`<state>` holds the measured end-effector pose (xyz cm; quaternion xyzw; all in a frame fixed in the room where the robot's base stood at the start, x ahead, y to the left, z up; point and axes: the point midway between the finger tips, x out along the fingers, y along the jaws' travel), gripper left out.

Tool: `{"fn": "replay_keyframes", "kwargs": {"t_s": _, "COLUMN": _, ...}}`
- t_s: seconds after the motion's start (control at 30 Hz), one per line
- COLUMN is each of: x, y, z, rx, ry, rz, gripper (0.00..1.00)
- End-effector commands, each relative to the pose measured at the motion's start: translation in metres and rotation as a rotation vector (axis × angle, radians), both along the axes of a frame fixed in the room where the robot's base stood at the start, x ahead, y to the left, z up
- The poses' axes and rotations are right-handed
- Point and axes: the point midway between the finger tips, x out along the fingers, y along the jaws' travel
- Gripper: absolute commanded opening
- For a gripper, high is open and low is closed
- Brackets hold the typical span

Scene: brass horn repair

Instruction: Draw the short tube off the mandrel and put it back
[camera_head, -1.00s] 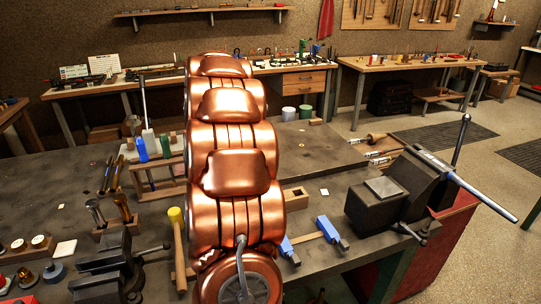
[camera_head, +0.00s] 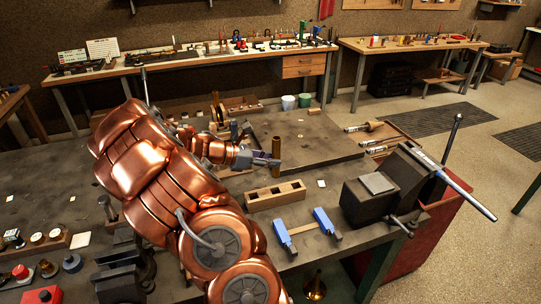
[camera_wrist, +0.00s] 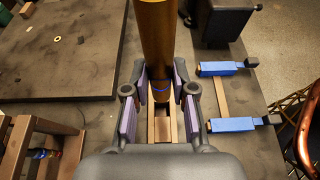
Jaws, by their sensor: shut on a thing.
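My gripper (camera_head: 268,160) is shut on an upright brass-coloured tube (camera_head: 276,151), above the bench near the slotted wooden block (camera_head: 258,199). In the wrist view the tube (camera_wrist: 155,40) stands between the finger pads of my gripper (camera_wrist: 156,95), and the block (camera_wrist: 162,130) shows beneath and between the fingers. I cannot tell whether the tube's lower end touches anything. A long pale rod (camera_head: 470,198), probably the mandrel, slants out to the right from the dark vise (camera_head: 372,204). I cannot make out a separate tube on it.
Two blue clamps (camera_head: 283,238) (camera_head: 326,224) lie right of the block, joined by a wooden strip. A raised dark plate (camera_head: 318,143) lies behind my gripper. A second vise (camera_head: 125,278) stands at the front left. The rod overhangs the bench's right side.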

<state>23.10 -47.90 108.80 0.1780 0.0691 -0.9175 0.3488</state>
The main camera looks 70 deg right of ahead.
Motion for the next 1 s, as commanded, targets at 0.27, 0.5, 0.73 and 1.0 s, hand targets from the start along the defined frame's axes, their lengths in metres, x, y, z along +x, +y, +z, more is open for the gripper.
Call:
{"fn": "replay_keyframes", "kwargs": {"t_s": 0.27, "x": 0.000, "y": -0.001, "z": 0.000, "rx": -0.004, "ry": 0.001, "rz": 0.006, "gripper": 0.00}}
{"fn": "replay_keyframes", "kwargs": {"t_s": 0.5, "x": 0.001, "y": -0.001, "z": 0.002, "rx": -0.003, "ry": 0.002, "rz": 0.005, "gripper": 0.00}}
{"fn": "replay_keyframes", "kwargs": {"t_s": 0.73, "x": 0.001, "y": -0.001, "z": -0.010, "rx": -0.001, "ry": 0.003, "rz": 0.005, "gripper": 0.00}}
{"fn": "replay_keyframes", "kwargs": {"t_s": 1.0, "x": 0.001, "y": -0.001, "z": -0.031, "rx": -0.002, "ry": 0.002, "rz": 0.004, "gripper": 0.00}}
